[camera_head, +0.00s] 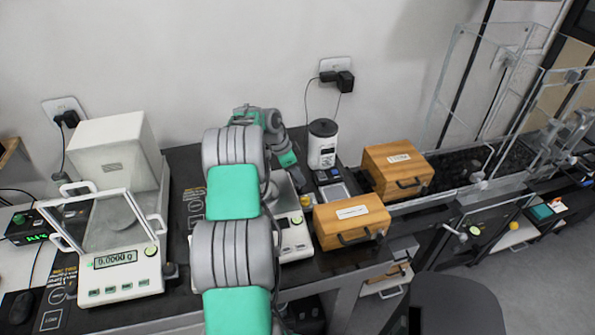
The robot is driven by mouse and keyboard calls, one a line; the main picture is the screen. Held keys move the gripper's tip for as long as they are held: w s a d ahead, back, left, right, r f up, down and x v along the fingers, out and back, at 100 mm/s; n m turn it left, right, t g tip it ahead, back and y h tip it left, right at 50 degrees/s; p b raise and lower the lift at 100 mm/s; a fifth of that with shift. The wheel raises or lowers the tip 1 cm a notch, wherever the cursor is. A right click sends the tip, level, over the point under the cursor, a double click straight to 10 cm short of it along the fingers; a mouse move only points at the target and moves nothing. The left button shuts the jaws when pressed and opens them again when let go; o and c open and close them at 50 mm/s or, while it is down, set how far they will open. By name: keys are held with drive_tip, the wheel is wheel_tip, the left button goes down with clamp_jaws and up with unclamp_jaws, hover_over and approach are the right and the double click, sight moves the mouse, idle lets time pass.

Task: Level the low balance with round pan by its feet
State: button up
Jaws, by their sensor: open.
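The low balance (297,243) is a white unit on the dark table, mostly hidden behind my arm. Its right side and front panel show, with a small dark display and a green button. Its round pan, its feet and any level bubble cannot be made out. My arm reaches over it from the front and bends down behind it. My gripper (298,179) shows only as a small part below the last teal link, above the back right of the balance. It is open, and I see nothing in it. Whether it touches the balance cannot be told.
A larger balance (122,277) with a glass draft shield and lit display stands at the left. Two wooden boxes (349,219) (397,168) with dark handles stand to the right. A white canister (322,146) stands behind. A dark chair (447,303) is at the front right.

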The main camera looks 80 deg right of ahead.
drive_tip(key=shift+c, duration=0.3)
clamp_jaws()
idle(0.3)
